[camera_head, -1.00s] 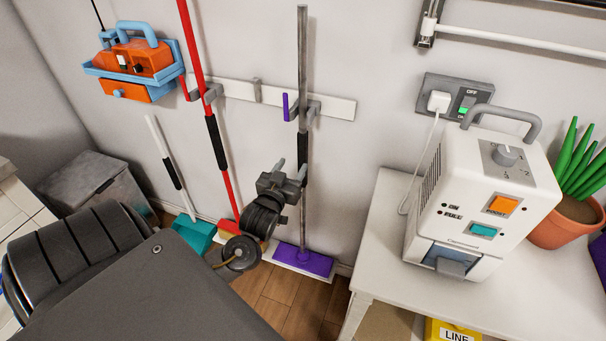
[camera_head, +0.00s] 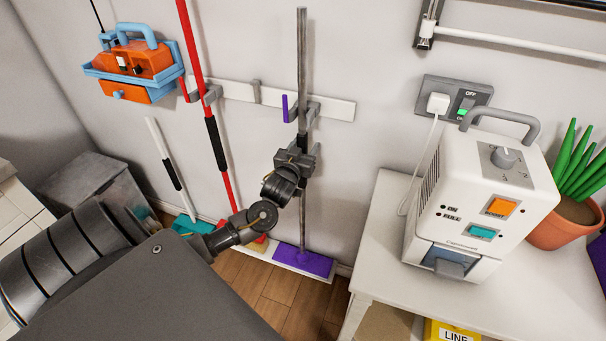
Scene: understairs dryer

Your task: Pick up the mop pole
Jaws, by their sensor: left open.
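A grey mop pole (camera_head: 302,62) with a purple flat head (camera_head: 304,262) stands upright against the wall, near a hook on the white rack. My left gripper (camera_head: 301,143) is open and overlaps the pole at its dark grip, just below the rack. The fingers are small and dark, so I cannot tell whether the pole is between them. The gripper hides part of the pole. A red pole (camera_head: 193,60) with a black grip stands to its left. My right gripper is not in view.
A white wall rack (camera_head: 335,108) has several hooks. A white-handled teal tool (camera_head: 190,225) leans at left, below an orange and blue caddy (camera_head: 140,65). A white table (camera_head: 385,250) with a white machine (camera_head: 480,190) is on the right. A grey bin (camera_head: 95,180) is at left.

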